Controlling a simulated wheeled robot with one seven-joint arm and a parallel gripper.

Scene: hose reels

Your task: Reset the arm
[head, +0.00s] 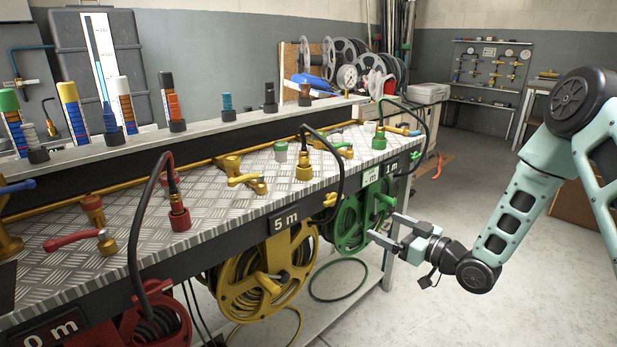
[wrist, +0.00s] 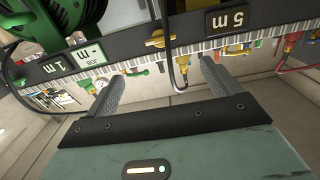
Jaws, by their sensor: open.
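My gripper (head: 388,230) is open and empty in the head view, in front of the bench edge beside the green hose reel (head: 352,218). My arm (head: 530,200) reaches in from the right, bent at the elbow. In the wrist view the two fingers of my gripper (wrist: 158,88) are spread apart with nothing between them. The wrist picture is upside down, with the bench edge and its labels across the top. I cannot tell whether a fingertip touches the green reel.
The metal-topped bench (head: 225,205) holds valves and hose fittings. A yellow reel (head: 265,275) and a red reel (head: 155,320) hang under its front edge. A green hose loop (head: 338,298) lies low near the bench. The floor (head: 520,290) at right is clear.

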